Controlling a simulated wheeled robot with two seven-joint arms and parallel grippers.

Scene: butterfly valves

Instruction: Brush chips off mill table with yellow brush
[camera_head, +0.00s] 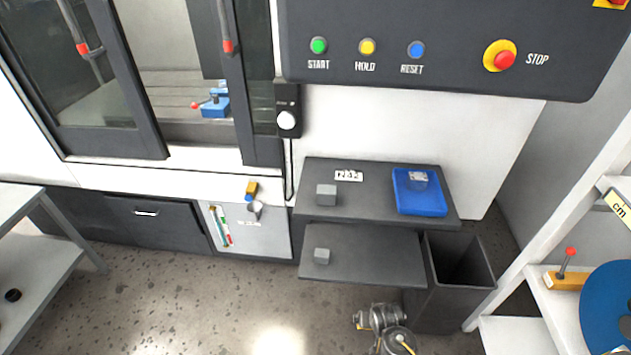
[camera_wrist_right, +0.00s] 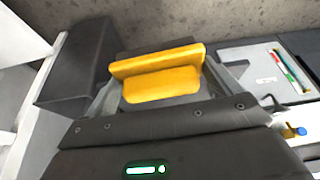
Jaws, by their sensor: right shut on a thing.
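My right gripper (camera_wrist_right: 163,82) is shut on the yellow brush (camera_wrist_right: 160,86), which lies across between its two fingers in the right wrist view. Bristles cannot be made out. In the head view, part of my right arm shows at the bottom edge, right of centre, and the brush cannot be made out there. The mill table (camera_head: 160,95) is the slotted grey surface inside the machine at upper left, seen through the opening between the door panels. Chips on it are too small to tell. My left gripper is not in view.
A blue vise (camera_head: 214,106) with a red-tipped handle stands on the mill table. Two dark shelves (camera_head: 375,265) below the control panel (camera_head: 440,75) hold grey blocks and a blue tray (camera_head: 420,205). A dark bin (camera_head: 460,262) stands beside them. Floor at lower left is clear.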

